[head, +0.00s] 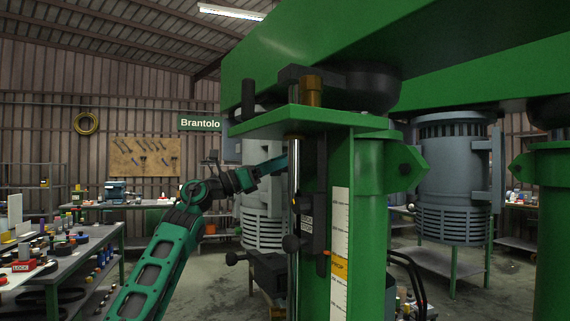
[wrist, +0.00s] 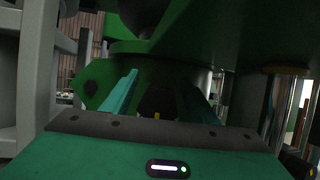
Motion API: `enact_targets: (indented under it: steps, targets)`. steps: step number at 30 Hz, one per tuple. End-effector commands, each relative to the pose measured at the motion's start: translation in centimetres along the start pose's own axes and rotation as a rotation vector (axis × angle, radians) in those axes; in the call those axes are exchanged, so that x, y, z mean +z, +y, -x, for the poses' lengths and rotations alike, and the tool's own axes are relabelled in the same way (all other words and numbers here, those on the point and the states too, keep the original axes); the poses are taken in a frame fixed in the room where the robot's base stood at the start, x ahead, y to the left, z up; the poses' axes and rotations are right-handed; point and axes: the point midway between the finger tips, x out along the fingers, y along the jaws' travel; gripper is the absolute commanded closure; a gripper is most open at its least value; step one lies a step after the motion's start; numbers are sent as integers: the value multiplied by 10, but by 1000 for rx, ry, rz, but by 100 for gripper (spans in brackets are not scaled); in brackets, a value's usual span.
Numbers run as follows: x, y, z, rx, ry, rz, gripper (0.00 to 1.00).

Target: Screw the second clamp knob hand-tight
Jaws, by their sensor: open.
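My gripper (head: 280,163) reaches in from the left behind the polished rod of the green disperser stand (head: 370,230); its tips are partly hidden in the head view. In the wrist view its two teal fingers (wrist: 158,98) are apart, pointing towards the green collar (wrist: 140,47). A dark shape (wrist: 157,103) shows between the fingers, too dim to tell whether it is the clamp knob or touches them. A green lug with a dark bolt (head: 405,169) sticks out on the collar's right.
A grey motor housing (head: 452,190) stands behind at right, and a second green column (head: 553,220) at far right. The green beam (head: 300,50) hangs overhead. A cluttered workbench (head: 70,262) is at left. Grey framing (wrist: 35,80) is close on the wrist view's left.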

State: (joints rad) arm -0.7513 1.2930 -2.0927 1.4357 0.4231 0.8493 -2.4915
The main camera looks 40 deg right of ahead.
Motion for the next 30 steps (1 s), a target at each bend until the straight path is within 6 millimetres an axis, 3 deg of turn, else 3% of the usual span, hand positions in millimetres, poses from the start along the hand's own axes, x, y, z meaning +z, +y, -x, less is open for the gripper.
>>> enact_targets:
  steps: [12,17,19,30]
  targets:
    - [0,0,-7,1,0,0,46]
    - [0,0,-7,1,0,0,84]
    - [-4,2,-18,-2,2,1,84]
    - [1,-2,-4,-25,-5,-68,83]
